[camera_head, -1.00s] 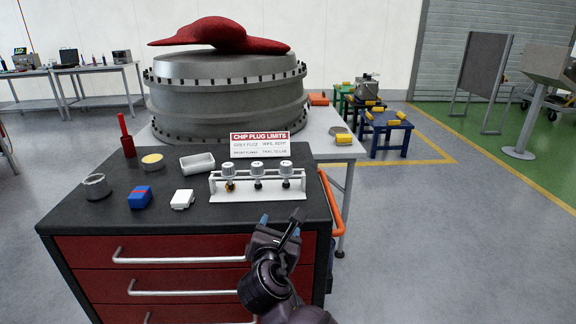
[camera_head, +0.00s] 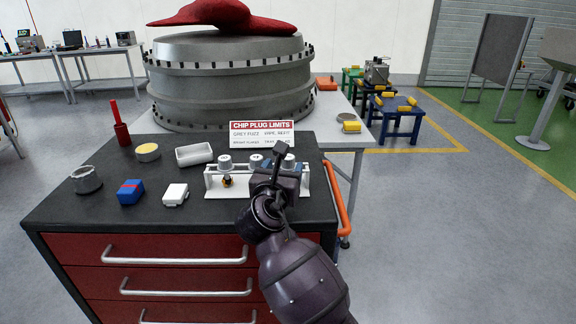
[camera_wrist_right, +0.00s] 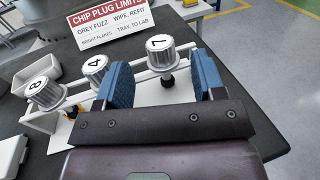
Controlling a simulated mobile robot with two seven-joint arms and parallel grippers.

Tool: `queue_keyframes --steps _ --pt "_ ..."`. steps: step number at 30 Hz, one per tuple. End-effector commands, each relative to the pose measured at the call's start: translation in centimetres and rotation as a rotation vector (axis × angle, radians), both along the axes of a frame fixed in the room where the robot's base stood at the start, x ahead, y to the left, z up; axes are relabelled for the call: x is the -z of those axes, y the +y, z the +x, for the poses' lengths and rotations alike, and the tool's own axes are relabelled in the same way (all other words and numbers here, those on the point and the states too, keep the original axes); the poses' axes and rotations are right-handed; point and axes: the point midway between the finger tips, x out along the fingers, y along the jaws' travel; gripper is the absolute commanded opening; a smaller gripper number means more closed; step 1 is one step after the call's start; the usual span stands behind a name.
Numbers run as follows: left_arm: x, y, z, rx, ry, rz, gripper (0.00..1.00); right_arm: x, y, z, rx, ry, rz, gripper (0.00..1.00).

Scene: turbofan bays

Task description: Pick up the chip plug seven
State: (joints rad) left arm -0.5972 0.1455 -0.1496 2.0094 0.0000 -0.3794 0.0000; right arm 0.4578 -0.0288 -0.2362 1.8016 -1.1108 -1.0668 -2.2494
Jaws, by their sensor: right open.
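The chip plug seven (camera_wrist_right: 160,47) is a silver, knurled cap with a numbered white top and a dark stem. It stands in the white rack (camera_wrist_right: 40,124) at the right end of the row. In the wrist view, my right gripper (camera_wrist_right: 164,80) is open, its blue-padded fingers on either side of the plug's line, with the cap just beyond them and not held. In the head view my right gripper (camera_head: 276,170) is over the rack's right part and partly hides it. Plugs marked 8 (camera_wrist_right: 44,93) and 4 (camera_wrist_right: 95,66) stand to the left. My left gripper is out of view.
A "CHIP PLUG LIMITS" sign (camera_head: 262,133) stands close behind the rack. A white tray (camera_head: 194,154), white block (camera_head: 175,194), blue block (camera_head: 130,192), metal cup (camera_head: 87,180) and yellow-topped tin (camera_head: 148,152) sit left on the dark cabinet top (camera_head: 140,222).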

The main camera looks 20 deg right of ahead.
Motion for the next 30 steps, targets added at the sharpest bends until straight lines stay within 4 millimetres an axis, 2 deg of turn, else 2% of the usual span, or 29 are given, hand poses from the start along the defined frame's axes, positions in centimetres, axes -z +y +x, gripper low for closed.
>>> queue_keyframes --steps 12,21,23,30 --pt "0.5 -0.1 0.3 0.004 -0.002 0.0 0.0 0.1 -2.5 4.2 0.0 0.0 0.0 0.63" --pt "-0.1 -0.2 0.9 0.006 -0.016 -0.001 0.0 0.0 -2.7 4.5 0.0 -0.001 0.001 0.63" --pt "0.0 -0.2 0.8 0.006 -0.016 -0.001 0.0 0.0 -2.7 4.5 0.0 -0.001 0.001 0.55" --pt "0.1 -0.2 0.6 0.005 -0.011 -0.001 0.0 0.0 -2.7 4.5 0.0 -0.001 0.001 0.19"
